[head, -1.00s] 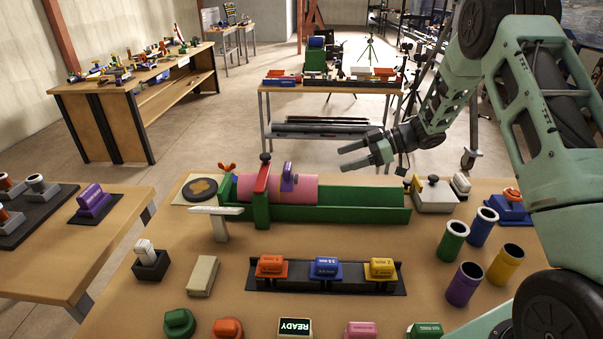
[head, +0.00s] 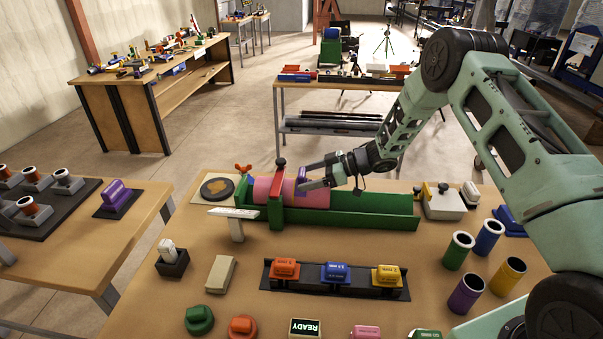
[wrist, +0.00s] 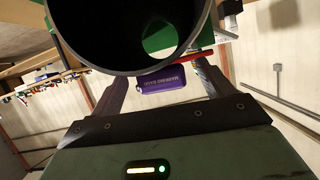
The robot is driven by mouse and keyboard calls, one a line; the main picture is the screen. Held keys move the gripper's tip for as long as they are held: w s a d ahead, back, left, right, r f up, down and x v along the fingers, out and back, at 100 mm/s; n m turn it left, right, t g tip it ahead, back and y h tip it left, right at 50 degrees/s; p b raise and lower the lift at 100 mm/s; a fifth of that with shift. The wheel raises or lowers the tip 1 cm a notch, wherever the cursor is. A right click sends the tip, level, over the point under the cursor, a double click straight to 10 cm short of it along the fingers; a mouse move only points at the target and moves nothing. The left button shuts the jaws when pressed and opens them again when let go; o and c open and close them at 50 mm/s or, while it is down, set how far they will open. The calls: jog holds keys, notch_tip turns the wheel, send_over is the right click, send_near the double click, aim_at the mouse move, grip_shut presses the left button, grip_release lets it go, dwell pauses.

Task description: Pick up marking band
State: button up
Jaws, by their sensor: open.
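The marking band (head: 300,180) is purple and sits on the pink pipe (head: 268,189), which lies in a green trough (head: 370,213). In the wrist view its labelled purple block (wrist: 160,80) shows between my two fingers, beyond the round open pipe end (wrist: 130,35). My gripper (head: 304,175) is open and reaches in from the right, its fingertips at the band. Gaps show between the block and both fingers in the wrist view. In the head view the fingers hide part of the band.
A red clamp (head: 277,184) with a dark knob stands just left of the band. A black rack (head: 335,281) with orange, blue and yellow blocks lies in front. Several coloured tubes (head: 467,292) stand at the right. Another purple piece (head: 117,198) is on the left table.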

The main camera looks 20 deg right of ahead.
jog(key=shift+x, duration=1.25)
jog(key=shift+r, duration=0.1)
jog(key=c, duration=1.1)
